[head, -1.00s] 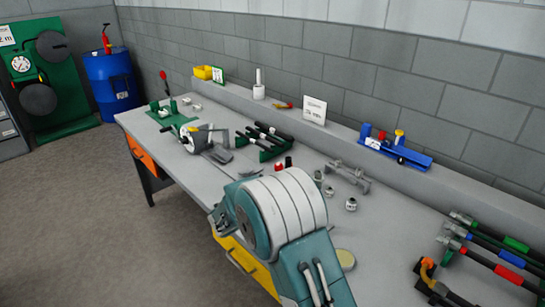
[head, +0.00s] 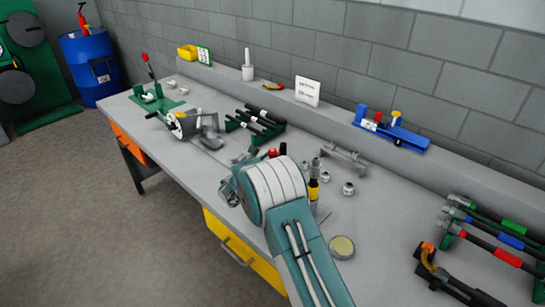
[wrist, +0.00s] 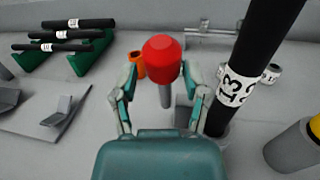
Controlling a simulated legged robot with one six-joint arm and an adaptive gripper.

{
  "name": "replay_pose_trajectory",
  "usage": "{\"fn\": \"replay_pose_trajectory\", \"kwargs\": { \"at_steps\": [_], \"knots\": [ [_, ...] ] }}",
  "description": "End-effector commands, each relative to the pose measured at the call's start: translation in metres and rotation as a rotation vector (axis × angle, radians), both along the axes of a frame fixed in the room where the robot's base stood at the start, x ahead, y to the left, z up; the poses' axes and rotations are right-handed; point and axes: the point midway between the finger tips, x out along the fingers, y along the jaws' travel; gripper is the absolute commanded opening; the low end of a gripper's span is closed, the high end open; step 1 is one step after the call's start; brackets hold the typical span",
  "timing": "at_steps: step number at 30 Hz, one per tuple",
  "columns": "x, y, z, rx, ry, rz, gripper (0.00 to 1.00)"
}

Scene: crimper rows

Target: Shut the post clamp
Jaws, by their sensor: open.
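In the wrist view, a round red knob (wrist: 162,60) on a short grey stem stands between the fingers of my gripper (wrist: 162,82). The gripper is open, with one finger on each side; I cannot tell whether either touches the knob. The red knob also shows in the head view (head: 272,153), just beyond my arm. A black handle (wrist: 254,65) with a white number label leans close to the right finger. I cannot tell for certain which part is the post clamp.
A yellow-banded post (head: 313,188) stands right of my arm. Black-handled tools on a green rack (head: 255,122), a grey-and-white device (head: 185,124) and a green base with a red-tipped lever (head: 157,98) lie farther left. Large-handled tools (head: 490,235) fill the right end.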

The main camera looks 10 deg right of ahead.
Motion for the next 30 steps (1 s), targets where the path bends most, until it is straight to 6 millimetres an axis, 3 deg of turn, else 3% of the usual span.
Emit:
{"fn": "replay_pose_trajectory", "kwargs": {
  "at_steps": [12,13,15,17,24,30],
  "knots": [
    [0.01,-0.01,0.0,-0.001,0.001,0.0,0.59],
    [0.01,-0.01,0.0,0.0,0.0,0.0,0.55],
    [0.01,-0.01,0.0,0.0,0.0,0.0,0.23],
    [0.01,-0.01,0.0,0.001,0.001,0.001,0.0],
    [0.009,-0.008,-0.001,-0.015,-0.008,0.002,0.0],
    [0.003,0.001,-0.007,-0.126,-0.086,0.002,0.0]
  ]
}}
